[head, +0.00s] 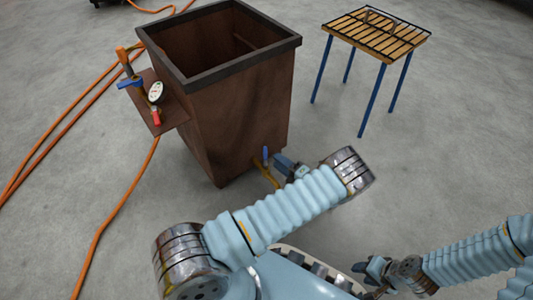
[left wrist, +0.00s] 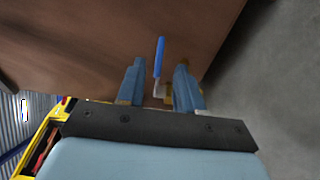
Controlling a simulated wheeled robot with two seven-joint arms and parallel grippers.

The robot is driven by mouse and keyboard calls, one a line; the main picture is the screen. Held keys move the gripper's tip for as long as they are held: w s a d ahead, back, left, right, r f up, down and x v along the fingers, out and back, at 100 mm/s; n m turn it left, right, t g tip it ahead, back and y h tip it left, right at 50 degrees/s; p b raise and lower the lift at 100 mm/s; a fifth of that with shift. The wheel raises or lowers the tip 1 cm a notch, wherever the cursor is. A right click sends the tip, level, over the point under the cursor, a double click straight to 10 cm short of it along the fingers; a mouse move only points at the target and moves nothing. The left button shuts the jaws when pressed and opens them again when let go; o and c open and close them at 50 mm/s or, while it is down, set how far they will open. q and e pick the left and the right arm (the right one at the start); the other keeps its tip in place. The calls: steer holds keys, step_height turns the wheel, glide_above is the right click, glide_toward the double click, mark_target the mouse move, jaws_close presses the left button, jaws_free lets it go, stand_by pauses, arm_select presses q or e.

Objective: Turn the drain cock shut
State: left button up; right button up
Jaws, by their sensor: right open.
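The drain cock is low on the brown tank (head: 240,120). Its blue lever (head: 265,154) stands upright in the head view, above a yellow pipe piece (head: 267,176). My left gripper (head: 281,161) is beside the cock. In the left wrist view, the lever (left wrist: 160,58) shows between the two spread fingers of my left gripper (left wrist: 160,65), with a gap on each side. Its pale lower bend and a bit of yellow body (left wrist: 168,96) show lower down, partly hidden by the right finger. My right gripper (head: 368,269) is open and empty, low at the right, away from the tank.
A panel with a gauge (head: 156,93), another blue lever (head: 129,82) and a red part (head: 156,118) juts from the tank's left side. Orange hoses (head: 107,215) lie on the floor at left. A slatted table (head: 376,37) stands behind right. The floor between is clear.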

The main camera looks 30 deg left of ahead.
mark_target(266, 152)
arm_select(q)
steer(key=x, duration=0.7)
steer(key=shift+c, duration=0.3)
jaws_close()
